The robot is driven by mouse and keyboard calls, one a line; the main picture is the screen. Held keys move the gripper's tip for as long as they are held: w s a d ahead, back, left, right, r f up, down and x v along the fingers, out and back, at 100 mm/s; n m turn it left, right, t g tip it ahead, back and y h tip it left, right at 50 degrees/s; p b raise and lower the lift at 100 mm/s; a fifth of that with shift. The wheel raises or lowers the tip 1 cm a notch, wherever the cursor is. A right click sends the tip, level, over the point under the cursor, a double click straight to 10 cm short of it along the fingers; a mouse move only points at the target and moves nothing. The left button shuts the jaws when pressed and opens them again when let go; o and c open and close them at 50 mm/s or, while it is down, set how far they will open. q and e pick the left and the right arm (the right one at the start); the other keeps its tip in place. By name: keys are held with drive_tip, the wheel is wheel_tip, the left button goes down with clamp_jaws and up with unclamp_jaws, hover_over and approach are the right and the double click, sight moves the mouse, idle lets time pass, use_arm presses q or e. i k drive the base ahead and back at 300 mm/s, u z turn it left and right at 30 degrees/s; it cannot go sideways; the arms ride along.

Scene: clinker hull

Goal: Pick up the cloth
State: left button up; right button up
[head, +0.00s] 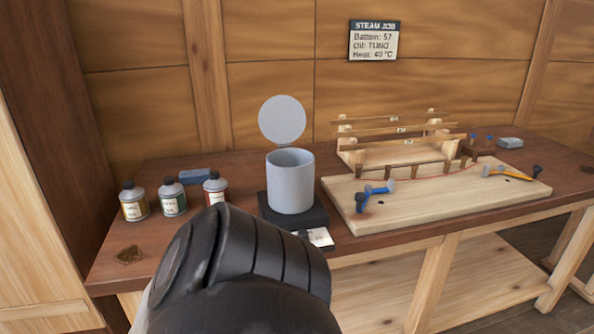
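I cannot say for sure which thing is the cloth. A flat blue piece (195,175), perhaps a folded cloth, lies on the table behind the bottles. A pale grey piece (510,143), also perhaps folded fabric, lies at the table's far right. A small brown patch (130,255) lies near the front left corner; I cannot tell what it is. A black, ribbed part of my own arm fills the bottom centre and hides part of the table's front edge. Neither gripper shows.
Three bottles (173,197) stand at the left. A grey pot (290,182) with a raised round lid (282,120) stands on a dark base (310,217). A pale board (450,197) with pegs and clamps lies right; a rack (400,150) of strips stands behind.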

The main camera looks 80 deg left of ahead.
sight(196, 176)
drive_tip(key=k, duration=1.2)
drive_tip(key=u, duration=0.15)
